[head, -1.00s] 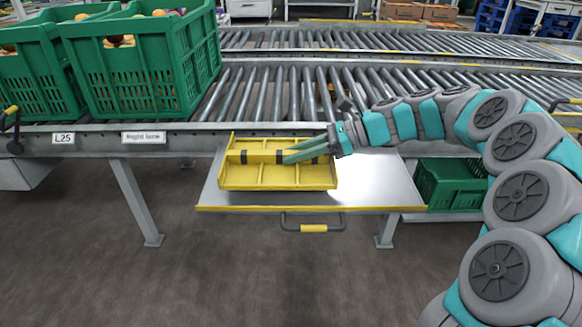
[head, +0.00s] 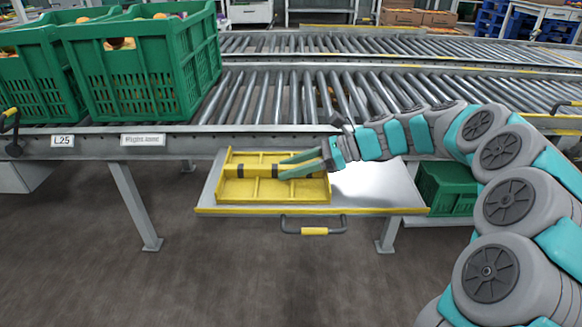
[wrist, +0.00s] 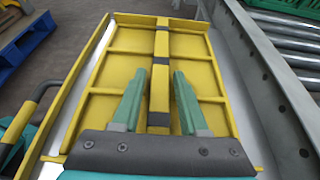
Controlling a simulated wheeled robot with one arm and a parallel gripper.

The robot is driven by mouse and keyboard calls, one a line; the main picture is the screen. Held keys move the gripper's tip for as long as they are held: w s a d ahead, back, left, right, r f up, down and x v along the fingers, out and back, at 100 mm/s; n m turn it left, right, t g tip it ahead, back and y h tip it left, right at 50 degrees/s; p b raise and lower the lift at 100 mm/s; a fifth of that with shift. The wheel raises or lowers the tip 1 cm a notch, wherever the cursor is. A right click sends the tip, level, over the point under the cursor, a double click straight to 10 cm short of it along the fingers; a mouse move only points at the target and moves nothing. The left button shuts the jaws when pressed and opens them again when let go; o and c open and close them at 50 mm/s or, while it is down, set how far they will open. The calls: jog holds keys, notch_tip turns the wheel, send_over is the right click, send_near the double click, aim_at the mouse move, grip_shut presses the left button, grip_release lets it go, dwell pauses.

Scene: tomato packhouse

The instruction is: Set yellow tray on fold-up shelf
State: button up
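The yellow tray (head: 272,190) is a shallow, divided tray with a central bar banded in black. It lies flat on the left part of the fold-up shelf (head: 375,185), a metal plate with a yellow front edge. My gripper (head: 282,166) is over the tray, with its two green fingers spread apart. In the wrist view, the tray (wrist: 200,45) fills the middle, and its bar runs between the fingers of my gripper (wrist: 161,75), with a gap on each side. The fingertips' exact height relative to the bar is hard to tell.
The roller conveyor (head: 290,97) runs behind the shelf, with green crates (head: 135,75) on its left part. A dark handle with a yellow grip (head: 314,231) hangs below the shelf front. Another green crate (head: 447,190) is below the conveyor at right. The shelf's right part is bare.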

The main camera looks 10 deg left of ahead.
jog(key=shift+o, duration=0.5)
jog(key=shift+d+r, duration=0.2)
jog(key=p+v, duration=0.2)
jog(key=v, duration=0.9)
jog(key=shift+w+d, duration=0.15)
jog(key=shift+d, duration=0.2)
